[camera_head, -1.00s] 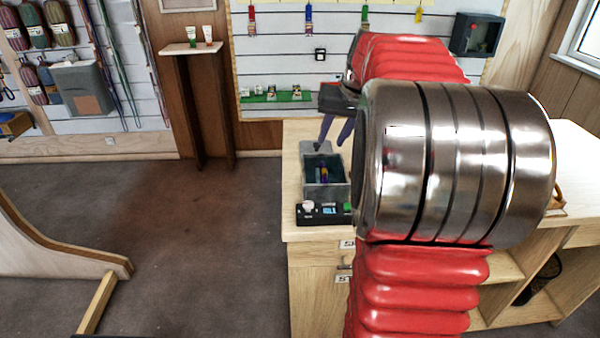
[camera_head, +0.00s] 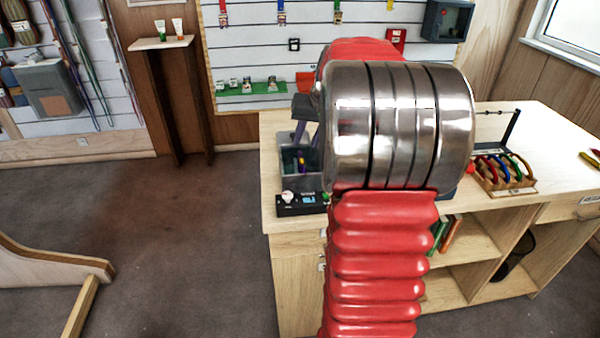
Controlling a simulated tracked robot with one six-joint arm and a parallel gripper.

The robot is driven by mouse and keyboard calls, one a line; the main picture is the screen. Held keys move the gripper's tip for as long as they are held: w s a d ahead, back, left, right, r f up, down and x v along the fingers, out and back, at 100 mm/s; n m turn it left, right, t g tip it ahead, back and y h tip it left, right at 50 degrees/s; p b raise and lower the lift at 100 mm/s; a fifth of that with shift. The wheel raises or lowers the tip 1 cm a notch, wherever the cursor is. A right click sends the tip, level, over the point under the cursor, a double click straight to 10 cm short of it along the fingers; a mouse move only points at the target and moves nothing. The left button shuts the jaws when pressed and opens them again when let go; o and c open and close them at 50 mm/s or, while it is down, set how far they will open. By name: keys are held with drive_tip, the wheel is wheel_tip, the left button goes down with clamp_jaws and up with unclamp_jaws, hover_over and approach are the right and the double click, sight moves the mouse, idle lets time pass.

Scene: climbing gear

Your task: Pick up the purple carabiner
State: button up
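A grey open-topped bin (camera_head: 288,180) stands near the left end of the wooden counter. Small coloured items, with purple, yellow and green bits, show inside it. One purple bit (camera_head: 301,161) may be the purple carabiner, but it is too small to tell its shape. My gripper (camera_head: 305,138) is partly hidden by my arm. Its two dark fingers point down above the back of the bin, apart, with nothing visible between them. I cannot tell its exact height over the items.
My arm hides the counter's middle.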

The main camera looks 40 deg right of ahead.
sight(301, 155)
drive_tip(key=shift+x, duration=1.05)
drive_tip(key=shift+f, duration=0.1)
drive_tip(key=shift+x, duration=2.5)
drive_tip(key=shift+d, duration=0.1)
drive_tip(key=shift+c, duration=0.5)
clamp_jaws()
